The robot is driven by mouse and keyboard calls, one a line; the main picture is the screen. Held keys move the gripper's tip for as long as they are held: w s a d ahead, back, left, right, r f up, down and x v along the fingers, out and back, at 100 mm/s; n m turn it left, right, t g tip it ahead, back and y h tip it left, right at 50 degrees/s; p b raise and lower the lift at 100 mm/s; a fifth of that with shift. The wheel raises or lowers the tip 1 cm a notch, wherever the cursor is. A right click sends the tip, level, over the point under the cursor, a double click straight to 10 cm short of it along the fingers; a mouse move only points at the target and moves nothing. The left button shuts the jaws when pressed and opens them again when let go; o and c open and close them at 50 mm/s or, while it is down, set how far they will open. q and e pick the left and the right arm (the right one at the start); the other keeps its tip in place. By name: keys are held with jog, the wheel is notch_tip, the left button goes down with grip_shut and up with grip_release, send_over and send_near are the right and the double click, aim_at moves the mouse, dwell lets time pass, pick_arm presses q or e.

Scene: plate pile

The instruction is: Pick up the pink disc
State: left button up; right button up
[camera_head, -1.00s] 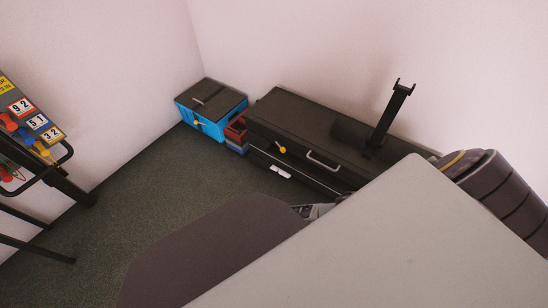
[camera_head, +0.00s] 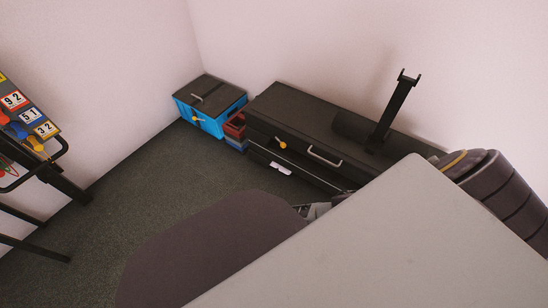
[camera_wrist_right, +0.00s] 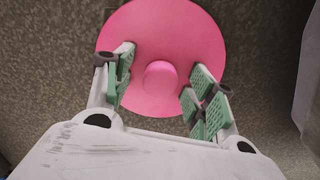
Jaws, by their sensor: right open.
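The pink disc (camera_wrist_right: 165,30) shows in the right wrist view, at the top middle, a round flat plate with a small round knob (camera_wrist_right: 160,77) at its centre. It appears to lie over a speckled grey-green floor. My right gripper (camera_wrist_right: 160,82) is open, its green-padded fingers on either side of the knob. Whether the fingers touch the disc I cannot tell. In the head view the disc is not visible. My left gripper is not in view.
In the head view, a black drawer unit (camera_head: 290,113) stands along the back wall beside a blue box (camera_head: 196,118). A rack with numbered tags (camera_head: 20,125) stands at the left. Open floor (camera_head: 135,190) lies between them.

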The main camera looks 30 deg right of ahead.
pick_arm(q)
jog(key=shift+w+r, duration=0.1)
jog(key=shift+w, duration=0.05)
pick_arm(e)
jog(key=c, duration=1.2)
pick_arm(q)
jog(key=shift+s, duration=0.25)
pick_arm(e)
jog(key=shift+r, duration=0.1)
jog(key=shift+r+p, duration=1.3)
jog(key=shift+r, duration=0.2)
notch_tip(320, 180, up, 5)
jog(key=p, duration=0.3)
jog(key=shift+r+p, duration=0.2)
jog(key=shift+p, duration=0.2)
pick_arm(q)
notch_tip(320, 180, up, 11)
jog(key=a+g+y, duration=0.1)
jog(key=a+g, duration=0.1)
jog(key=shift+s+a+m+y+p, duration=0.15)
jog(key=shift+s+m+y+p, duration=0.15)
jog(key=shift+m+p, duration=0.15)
pick_arm(e)
jog(key=shift+r, duration=0.7)
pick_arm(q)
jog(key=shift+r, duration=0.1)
